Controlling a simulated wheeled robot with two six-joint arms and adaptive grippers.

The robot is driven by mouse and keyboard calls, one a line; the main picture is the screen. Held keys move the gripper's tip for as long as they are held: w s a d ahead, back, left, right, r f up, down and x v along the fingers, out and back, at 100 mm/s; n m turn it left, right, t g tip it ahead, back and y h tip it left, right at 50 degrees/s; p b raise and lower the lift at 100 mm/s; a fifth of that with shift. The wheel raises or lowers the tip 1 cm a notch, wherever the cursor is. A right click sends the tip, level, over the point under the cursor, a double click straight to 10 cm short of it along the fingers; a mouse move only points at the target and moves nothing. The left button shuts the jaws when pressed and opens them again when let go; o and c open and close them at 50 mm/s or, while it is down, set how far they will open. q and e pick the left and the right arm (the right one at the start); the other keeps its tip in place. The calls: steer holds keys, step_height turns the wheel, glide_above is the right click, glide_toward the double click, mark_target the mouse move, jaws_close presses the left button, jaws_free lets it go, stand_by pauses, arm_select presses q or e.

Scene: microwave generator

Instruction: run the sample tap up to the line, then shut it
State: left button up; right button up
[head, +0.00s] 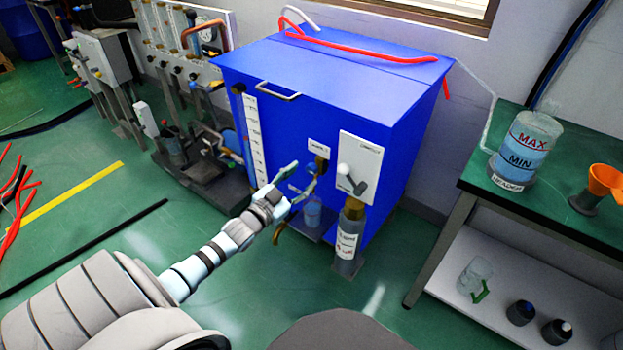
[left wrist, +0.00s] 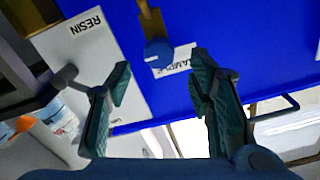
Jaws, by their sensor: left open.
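The sample tap is brass with a blue knob and sticks out from the front of the blue cabinet (head: 290,110). Its knob (left wrist: 158,52) shows clearly in the left wrist view, beside a partly hidden SAMPLE label (left wrist: 175,62). My left gripper (head: 303,178) is open in front of the tap. In the left wrist view its fingers (left wrist: 162,72) stand apart on either side of the knob's line, with nothing between them. A small clear cup (head: 312,214) stands below the tap on a grey ledge. Its line and fill level are too small to read. My right gripper is not in view.
Right of the tap is a white panel (head: 371,158) with a lever, above a labelled resin cylinder (head: 347,240). A green bench (head: 545,212) at right holds a MAX/MIN container (head: 527,150) and an orange funnel (head: 604,180). Piping equipment stands at left.

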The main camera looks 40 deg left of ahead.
mark_target(310, 171)
arm_select(q)
steer(key=w, duration=0.5)
steer(key=shift+w+f, duration=0.1)
steer(key=shift+w, duration=0.2)
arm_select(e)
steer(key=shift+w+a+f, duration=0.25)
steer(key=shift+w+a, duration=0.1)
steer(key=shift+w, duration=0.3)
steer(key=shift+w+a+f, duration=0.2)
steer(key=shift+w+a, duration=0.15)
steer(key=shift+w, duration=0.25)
